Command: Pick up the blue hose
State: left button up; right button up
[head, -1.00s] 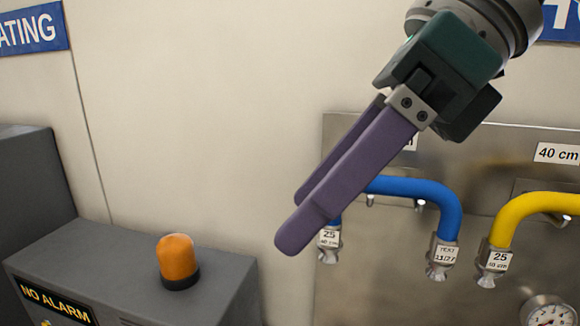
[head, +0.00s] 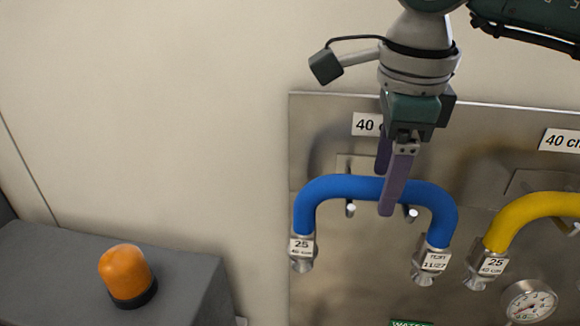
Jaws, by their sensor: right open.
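The blue hose (head: 335,188) hangs as an arch on two pegs of the metal wall panel in the head view. Both its ends point down and carry metal fittings with white labels. My right gripper (head: 386,195) points down at the top of the arch, right of its middle. Its purple fingers are apart: the nearer one crosses in front of the hose, the other ends behind or above it. I cannot tell whether they touch the hose. My left gripper is not in view.
A yellow hose (head: 535,208) hangs close to the right of the blue one. A gauge (head: 530,302) is below it. An orange beacon (head: 127,274) stands on a grey cabinet (head: 190,275) at the lower left. The wall left of the panel is bare.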

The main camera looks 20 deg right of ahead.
jog(key=shift+w+f+p, duration=0.15)
jog(key=shift+f+p, duration=0.1)
jog(key=shift+f, duration=0.5)
jog(key=shift+w+f+p, duration=0.15)
jog(key=shift+f+p, duration=0.1)
jog(key=shift+f, duration=0.45)
jog(key=shift+c, duration=0.3)
grip_shut()
jog(key=shift+r, duration=0.1)
